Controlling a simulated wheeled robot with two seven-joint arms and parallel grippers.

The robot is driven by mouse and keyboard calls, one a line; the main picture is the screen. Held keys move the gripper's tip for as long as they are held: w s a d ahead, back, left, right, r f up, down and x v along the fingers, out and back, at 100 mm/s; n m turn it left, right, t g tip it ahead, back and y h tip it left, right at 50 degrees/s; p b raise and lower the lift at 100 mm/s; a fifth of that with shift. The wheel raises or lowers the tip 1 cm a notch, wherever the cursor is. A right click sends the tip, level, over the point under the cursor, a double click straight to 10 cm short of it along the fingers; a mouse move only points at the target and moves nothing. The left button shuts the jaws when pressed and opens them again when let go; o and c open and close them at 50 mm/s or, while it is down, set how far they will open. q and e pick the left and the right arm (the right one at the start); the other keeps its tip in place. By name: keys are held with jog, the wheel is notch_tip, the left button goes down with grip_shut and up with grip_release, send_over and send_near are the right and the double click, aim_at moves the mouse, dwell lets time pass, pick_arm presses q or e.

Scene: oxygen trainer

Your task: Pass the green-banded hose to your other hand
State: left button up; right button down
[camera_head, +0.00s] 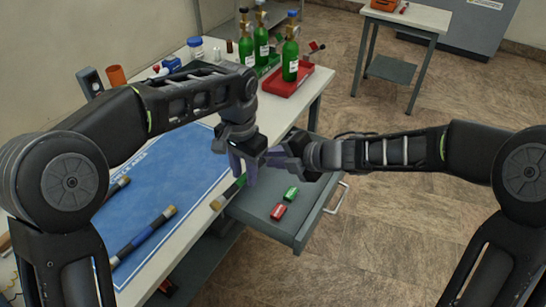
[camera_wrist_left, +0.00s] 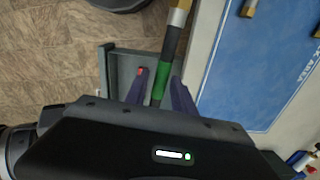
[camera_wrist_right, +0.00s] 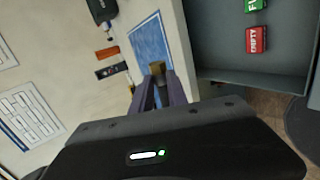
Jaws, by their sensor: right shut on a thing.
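The green-banded hose (camera_head: 229,193) is a dark tube with a brass end and a green band, held in the air over the near edge of the table and the open drawer. My right gripper (camera_head: 270,159) is shut on it; in the right wrist view a brass end (camera_wrist_right: 157,67) shows beyond the fingers. My left gripper (camera_head: 243,172) is beside the right one. In the left wrist view its fingers (camera_wrist_left: 157,82) stand apart on either side of the green band (camera_wrist_left: 162,80), with a gap showing. The hose's part inside the right jaws is hidden in the head view.
A blue-banded hose (camera_head: 145,238) lies on the blue mat (camera_head: 165,188). The open drawer (camera_head: 300,222) below the grippers holds a green tag (camera_head: 291,194) and a red tag (camera_head: 278,211). Green cylinders (camera_head: 290,60), one in a red tray (camera_head: 285,84), stand at the table's back.

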aim_at(245, 176)
pick_arm(q)
jog(key=shift+o, duration=1)
jog(key=shift+r, duration=3.75)
